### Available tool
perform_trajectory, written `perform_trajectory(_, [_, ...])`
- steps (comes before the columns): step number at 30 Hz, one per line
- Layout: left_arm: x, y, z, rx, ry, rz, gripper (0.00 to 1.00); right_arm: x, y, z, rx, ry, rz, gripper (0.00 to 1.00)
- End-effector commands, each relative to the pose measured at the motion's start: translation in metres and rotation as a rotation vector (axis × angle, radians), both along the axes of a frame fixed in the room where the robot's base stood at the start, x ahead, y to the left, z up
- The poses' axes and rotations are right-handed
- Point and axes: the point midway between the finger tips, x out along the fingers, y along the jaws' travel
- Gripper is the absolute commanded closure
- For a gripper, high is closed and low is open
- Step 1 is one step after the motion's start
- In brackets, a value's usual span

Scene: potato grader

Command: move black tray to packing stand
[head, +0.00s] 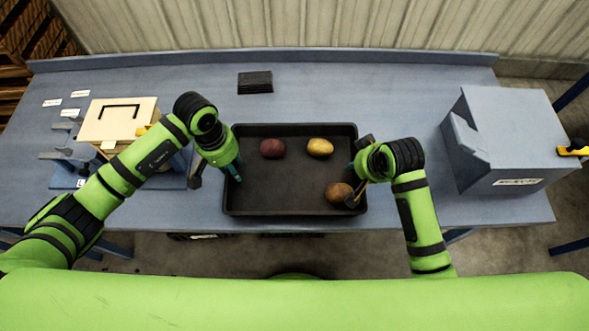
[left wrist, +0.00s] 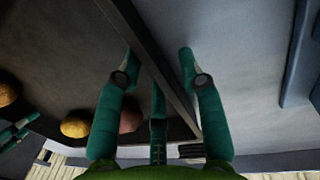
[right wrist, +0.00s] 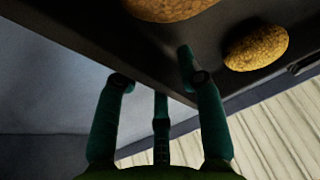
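The black tray (head: 270,190) lies on the blue-grey table in the middle of the head view. It holds a dark red potato (head: 273,148), a yellow potato (head: 320,147) and a brown potato (head: 338,194). My left gripper (head: 234,174) is at the tray's left wall; in the left wrist view its fingers (left wrist: 159,60) stand apart, one on each side of the wall. My right gripper (head: 354,178) is at the right wall; in the right wrist view its fingers (right wrist: 155,72) also straddle the wall with gaps. A blue-grey block (head: 515,135), apparently the packing stand, is at the right.
A pale wooden box (head: 117,120) sits at the left among small label cards. A flat dark stack (head: 255,82) lies behind the tray. A yellow-and-black item (head: 573,150) is at the right edge. The table between tray and block is clear.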

Motion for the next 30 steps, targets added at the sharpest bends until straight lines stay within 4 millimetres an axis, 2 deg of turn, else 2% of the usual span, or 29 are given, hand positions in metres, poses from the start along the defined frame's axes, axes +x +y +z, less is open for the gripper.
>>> perform_trajectory(7, [0.000, 0.000, -0.001, 0.000, 0.000, 0.000, 0.61, 0.000, 0.000, 0.000, 0.000, 0.000, 0.000, 0.61])
perform_trajectory(8, [0.000, 0.000, -0.001, 0.000, 0.000, 0.000, 0.73, 0.000, 0.000, 0.000, 0.000, 0.000, 0.000, 0.73])
perform_trajectory(9, [0.000, 0.000, -0.001, 0.000, 0.000, 0.000, 0.89, 0.000, 0.000, 0.000, 0.000, 0.000, 0.000, 0.89])
perform_trajectory(10, [0.000, 0.000, -0.001, 0.000, 0.000, 0.000, 1.00, 0.000, 0.000, 0.000, 0.000, 0.000, 0.000, 1.00])
perform_trajectory(23, [0.001, 0.000, 0.002, -0.001, -0.001, 0.000, 1.00, 0.001, 0.000, 0.002, 0.001, -0.002, 0.000, 1.00])
perform_trajectory(30, [0.001, 0.000, 0.017, -0.001, -0.002, 0.000, 1.00, 0.001, 0.000, 0.017, 0.001, -0.002, 0.000, 1.00])
